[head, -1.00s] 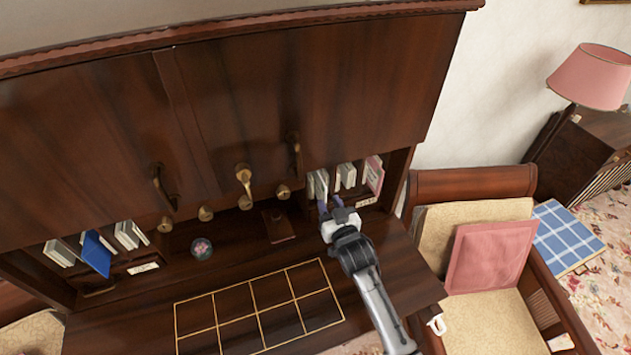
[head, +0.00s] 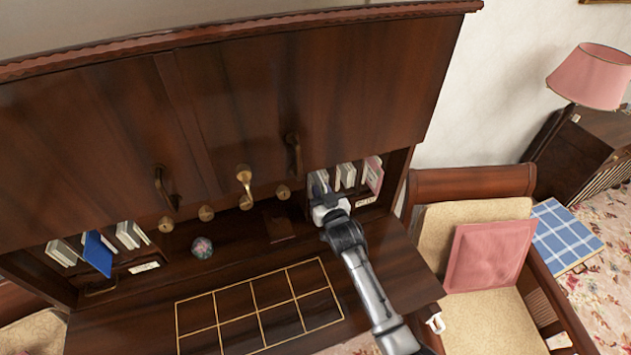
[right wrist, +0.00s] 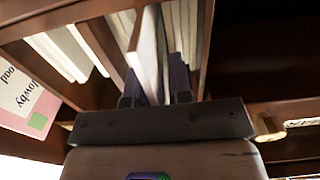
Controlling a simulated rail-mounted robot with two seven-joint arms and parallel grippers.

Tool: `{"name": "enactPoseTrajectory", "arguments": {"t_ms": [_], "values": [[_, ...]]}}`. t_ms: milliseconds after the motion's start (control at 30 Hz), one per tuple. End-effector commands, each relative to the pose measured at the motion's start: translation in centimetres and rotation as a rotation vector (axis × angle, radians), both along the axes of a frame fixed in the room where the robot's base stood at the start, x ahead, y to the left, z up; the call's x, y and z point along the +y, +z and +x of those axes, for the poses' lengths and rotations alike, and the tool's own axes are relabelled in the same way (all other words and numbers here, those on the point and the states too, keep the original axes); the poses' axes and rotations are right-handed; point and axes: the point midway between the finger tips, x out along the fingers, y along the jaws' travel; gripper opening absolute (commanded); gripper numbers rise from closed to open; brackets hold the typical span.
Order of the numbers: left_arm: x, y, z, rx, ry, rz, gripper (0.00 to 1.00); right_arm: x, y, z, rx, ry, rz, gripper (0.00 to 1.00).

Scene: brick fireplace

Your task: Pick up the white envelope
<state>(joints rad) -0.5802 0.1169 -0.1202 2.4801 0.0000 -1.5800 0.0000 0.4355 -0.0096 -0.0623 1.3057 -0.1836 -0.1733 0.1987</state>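My right gripper (head: 319,190) reaches into the right cubbyholes of the dark wooden desk. A white envelope (right wrist: 146,48) stands upright there among other pale envelopes; its top edge shows in the head view (head: 322,175). In the right wrist view the two dark fingers (right wrist: 155,85) stand apart, with the white envelope between them. A narrow gap shows beside the right finger, so the grip looks open. The envelope's lower part is hidden behind the gripper. My left gripper is not in view.
Compartment walls are close around my right fingers. More white envelopes (head: 347,175) and a pink-and-white one (head: 374,174) stand to the right. A blue envelope (head: 97,254) and a glass ball (head: 202,248) are on the left. The gold-lined desktop (head: 240,335) is clear.

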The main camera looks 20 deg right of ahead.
Motion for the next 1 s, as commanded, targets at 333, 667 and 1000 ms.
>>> {"name": "enactPoseTrajectory", "arguments": {"t_ms": [333,667,1000], "values": [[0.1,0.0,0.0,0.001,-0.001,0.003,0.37,0.0,0.0,0.0,0.000,0.000,0.000,0.00],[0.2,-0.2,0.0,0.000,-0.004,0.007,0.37,0.0,0.5,0.0,-0.001,0.000,0.000,0.00],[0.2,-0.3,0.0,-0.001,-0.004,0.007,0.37,-0.1,1.4,-3.2,0.000,0.000,-0.001,0.00]]}}
